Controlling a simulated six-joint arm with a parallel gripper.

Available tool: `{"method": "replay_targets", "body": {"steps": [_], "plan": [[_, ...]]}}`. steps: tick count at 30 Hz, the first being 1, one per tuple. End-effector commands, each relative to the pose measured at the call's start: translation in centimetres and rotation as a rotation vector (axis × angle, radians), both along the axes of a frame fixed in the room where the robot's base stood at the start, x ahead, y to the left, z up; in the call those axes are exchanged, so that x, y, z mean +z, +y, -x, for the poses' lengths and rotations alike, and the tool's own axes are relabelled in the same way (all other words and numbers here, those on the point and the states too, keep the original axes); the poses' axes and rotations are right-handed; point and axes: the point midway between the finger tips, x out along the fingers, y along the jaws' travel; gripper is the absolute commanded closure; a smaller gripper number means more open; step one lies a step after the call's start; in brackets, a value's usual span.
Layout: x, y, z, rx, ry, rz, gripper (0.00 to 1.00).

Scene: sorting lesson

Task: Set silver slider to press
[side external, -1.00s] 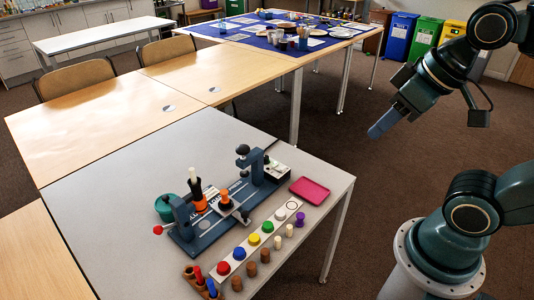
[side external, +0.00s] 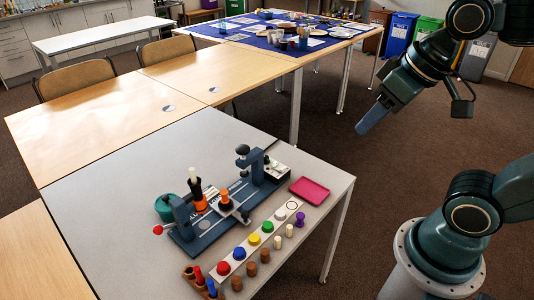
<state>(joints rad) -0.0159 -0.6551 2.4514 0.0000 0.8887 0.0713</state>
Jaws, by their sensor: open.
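The press (side external: 256,165) seems to be the tall post with a dark round knob at the far right end. The slider sits apart from it. My gripper (side external: 371,120) is in the air right of the table, well away from the device. Its fingers overlap in this view, and nothing shows between them.
A white strip (side external: 272,222) with several coloured buttons lies in front of the device, with several small pegs beside it. A pink tray (side external: 309,190) is at the right table edge. A teal pot (side external: 166,206) stands behind the device. The table's left part is clear.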

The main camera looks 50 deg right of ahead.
Motion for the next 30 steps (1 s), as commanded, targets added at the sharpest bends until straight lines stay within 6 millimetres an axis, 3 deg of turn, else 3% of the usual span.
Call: {"method": "replay_targets", "body": {"steps": [14, 23, 30], "plan": [[-1.3, 1.7, -8.1, -0.178, 0.133, -0.091, 0.57], [-4.0, 3.3, -13.3, -0.303, 0.216, -0.131, 0.57], [-7.2, 4.8, -17.1, -0.405, 0.281, -0.152, 0.57]]}}
